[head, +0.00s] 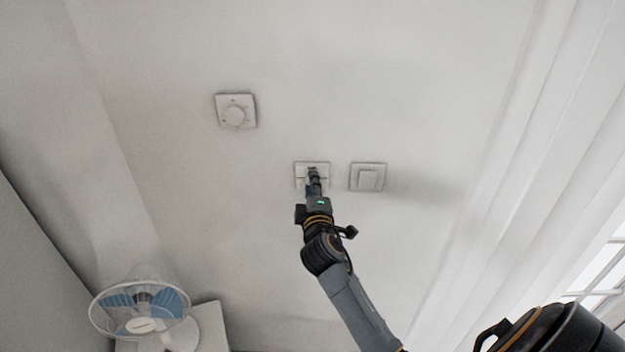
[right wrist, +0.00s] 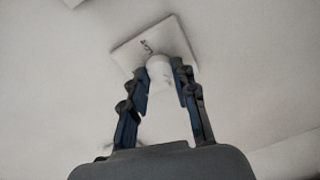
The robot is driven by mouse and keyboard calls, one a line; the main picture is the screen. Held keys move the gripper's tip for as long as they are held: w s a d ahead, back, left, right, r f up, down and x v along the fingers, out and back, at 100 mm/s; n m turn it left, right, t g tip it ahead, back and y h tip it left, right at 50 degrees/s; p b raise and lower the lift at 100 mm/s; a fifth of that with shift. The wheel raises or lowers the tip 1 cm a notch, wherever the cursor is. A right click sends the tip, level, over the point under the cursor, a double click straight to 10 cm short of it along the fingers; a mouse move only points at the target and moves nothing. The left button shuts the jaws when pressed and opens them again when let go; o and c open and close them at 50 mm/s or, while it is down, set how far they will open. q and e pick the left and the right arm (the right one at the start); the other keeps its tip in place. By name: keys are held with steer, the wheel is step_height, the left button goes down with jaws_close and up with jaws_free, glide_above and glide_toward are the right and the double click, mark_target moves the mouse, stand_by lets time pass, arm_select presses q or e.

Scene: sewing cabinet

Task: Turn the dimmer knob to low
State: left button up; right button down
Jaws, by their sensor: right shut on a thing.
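A square white wall plate (head: 301,168) sits at the middle of the head view, partly hidden by my right gripper (head: 313,174). In the right wrist view the plate (right wrist: 180,38) has a small dark mark and a round white knob (right wrist: 158,65), which I take for the dimmer knob. The right gripper's fingers (right wrist: 164,80) stand on either side of this knob and are shut on it. I cannot read which setting the knob is at. My left gripper is not in view.
A square rocker switch (head: 368,177) is close to the right of the gripped plate. A blue and white fan (head: 143,308) stands at lower left. The wall around the plates is bare.

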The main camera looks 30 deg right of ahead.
steer(key=shift+w+a+f+n+g+h+p, duration=0.15)
steer(key=shift+n+g+h, duration=0.35)
steer(key=shift+n, duration=4.2)
steer(key=shift+s+d+n+g+h+p, duration=0.15)
steer(key=shift+n+h, duration=0.6)
steer(key=shift+n, duration=3.95)
steer(key=shift+w+a+f+n+g+h+p, duration=0.15)
steer(key=shift+n+g+h, duration=0.35)
steer(key=shift+n, duration=4.2)
steer(key=c, duration=1)
jaws_free()
steer(key=shift+r, duration=0.1)
steer(key=shift+c, duration=0.2)
